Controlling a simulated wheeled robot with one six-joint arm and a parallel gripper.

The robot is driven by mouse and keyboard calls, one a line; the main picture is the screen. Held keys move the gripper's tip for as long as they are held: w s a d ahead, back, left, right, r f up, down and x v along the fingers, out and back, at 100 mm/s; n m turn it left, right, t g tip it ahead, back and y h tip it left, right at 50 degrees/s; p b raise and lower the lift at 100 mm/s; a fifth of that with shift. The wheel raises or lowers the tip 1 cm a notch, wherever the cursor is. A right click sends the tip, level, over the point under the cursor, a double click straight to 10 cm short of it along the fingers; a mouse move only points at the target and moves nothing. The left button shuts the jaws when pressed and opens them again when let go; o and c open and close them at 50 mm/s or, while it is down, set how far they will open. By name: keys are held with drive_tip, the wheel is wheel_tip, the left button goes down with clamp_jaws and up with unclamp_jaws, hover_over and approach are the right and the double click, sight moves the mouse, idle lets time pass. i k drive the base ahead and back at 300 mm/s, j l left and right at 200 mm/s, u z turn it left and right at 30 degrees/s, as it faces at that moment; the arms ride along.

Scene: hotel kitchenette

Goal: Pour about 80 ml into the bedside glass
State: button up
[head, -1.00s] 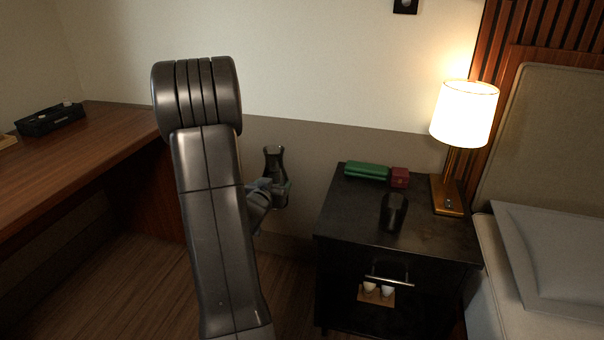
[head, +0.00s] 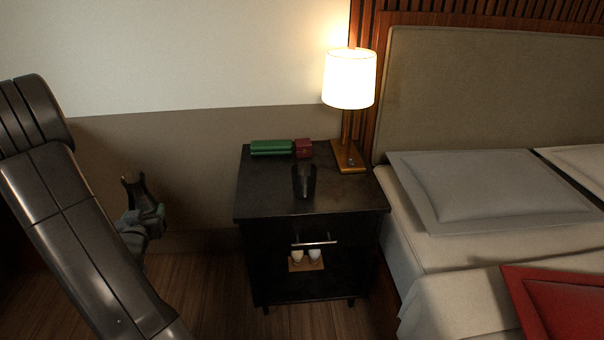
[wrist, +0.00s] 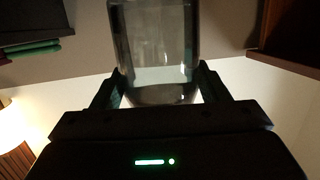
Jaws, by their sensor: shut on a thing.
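The bedside glass (head: 304,184) is a dark tumbler standing upright on the black nightstand (head: 350,200), near the middle of its top. My gripper (head: 146,214) is left of the nightstand, in front of the wall, clear of the furniture. It is shut on a clear glass carafe (head: 132,188), which looks roughly upright in the head view. The carafe (wrist: 155,40) also fills the gap between the fingers in the wrist view. A level line shows in it, apparently liquid; the amount is unclear. Part of the carafe is hidden by my gripper in the head view.
A green book-like item (head: 271,147) and a small red box (head: 303,148) lie at the back of the nightstand. A lit lamp (head: 349,80) stands at its back right. Two white cups (head: 305,256) sit on the lower shelf. The bed (head: 405,240) is on the right.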

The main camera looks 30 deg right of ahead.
sight(304, 182)
drive_tip(key=j+z, duration=0.35)
drive_tip(key=k+j+z, duration=0.15)
drive_tip(key=j+z, duration=0.15)
drive_tip(key=k+j+z, duration=0.15)
drive_tip(key=j+z, duration=0.2)
